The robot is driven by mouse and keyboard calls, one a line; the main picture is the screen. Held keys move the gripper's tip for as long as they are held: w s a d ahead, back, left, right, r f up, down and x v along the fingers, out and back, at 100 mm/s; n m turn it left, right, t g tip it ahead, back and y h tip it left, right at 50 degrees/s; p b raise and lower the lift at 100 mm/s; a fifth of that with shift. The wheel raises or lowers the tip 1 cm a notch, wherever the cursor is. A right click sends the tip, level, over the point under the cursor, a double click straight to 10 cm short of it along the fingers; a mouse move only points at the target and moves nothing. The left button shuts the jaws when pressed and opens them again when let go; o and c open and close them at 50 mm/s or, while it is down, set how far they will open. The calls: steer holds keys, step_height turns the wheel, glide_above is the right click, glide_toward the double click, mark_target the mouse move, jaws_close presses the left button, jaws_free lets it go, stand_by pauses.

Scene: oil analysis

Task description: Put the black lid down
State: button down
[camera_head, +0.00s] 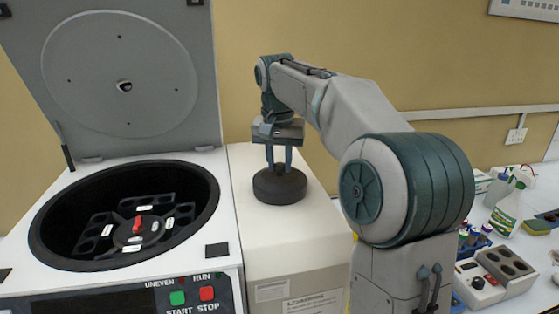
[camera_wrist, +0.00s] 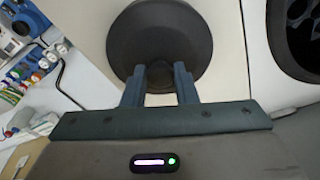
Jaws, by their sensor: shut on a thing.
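The black lid (camera_head: 280,188) is a dark round disc at the top of the white box-shaped unit beside the centrifuge. My gripper (camera_head: 279,167) points down from above, with its fingers shut on the middle of the lid. In the wrist view the lid (camera_wrist: 160,35) shows beyond my gripper (camera_wrist: 160,84), whose two fingers close on its central knob. The knob is mostly hidden between the fingers. The lid looks level and at or very near the unit's top surface; I cannot tell whether it touches.
The open centrifuge (camera_head: 40,215) stands at the left, its hinged cover (camera_head: 120,75) raised and its rotor (camera_head: 137,229) exposed. The white unit (camera_head: 290,235) has free room in front of the lid. At the right, a bench holds a block with wells (camera_head: 495,275), bottles and a sponge.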

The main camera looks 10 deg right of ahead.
mark_target(277, 182)
steer(key=c, duration=1.1)
jaws_free()
steer(key=shift+f, duration=0.1)
steer(key=shift+c, duration=0.2)
step_height(277, 182, up, 12)
steer(key=s+p, duration=0.1)
steer(key=shift+s+a+p, duration=0.3)
steer(key=shift+a, duration=0.05)
steer(key=shift+s, duration=0.1)
steer(key=s+f+n+t, duration=0.2)
steer(key=s+f+n, duration=0.2)
steer(key=s+f, duration=1.9)
steer(key=s, duration=0.3)
steer(key=shift+d+f+n+y, duration=0.3)
steer(key=shift+d+f, duration=0.05)
steer(key=shift+d, duration=0.05)
